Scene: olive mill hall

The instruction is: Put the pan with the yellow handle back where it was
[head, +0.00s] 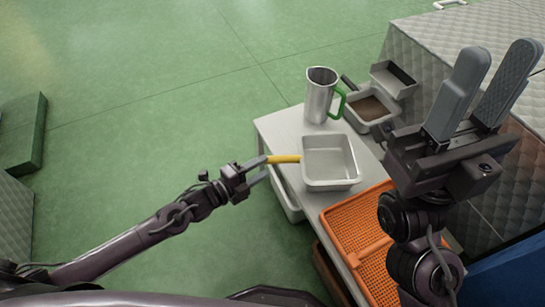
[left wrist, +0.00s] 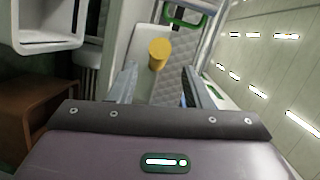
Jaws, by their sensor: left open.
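The pan (head: 330,183) is a pale rectangular tray-like vessel on the light table, with its yellow handle (head: 284,159) sticking out left past the table edge. My left gripper (head: 264,170) is open at the outer end of this handle. In the left wrist view the handle's round end (left wrist: 158,54) shows ahead, between the two spread fingers (left wrist: 160,85); I cannot tell whether either finger touches it. My right gripper (head: 497,75) is raised at the right, its fingers apart and nothing between them.
A metal jug (head: 319,98) with a green handle stands behind the pan. A grey container with brown contents (head: 371,108) is at the back right. An orange perforated crate (head: 352,232) lies in front of the pan. Green floor is free left of the table (head: 272,125).

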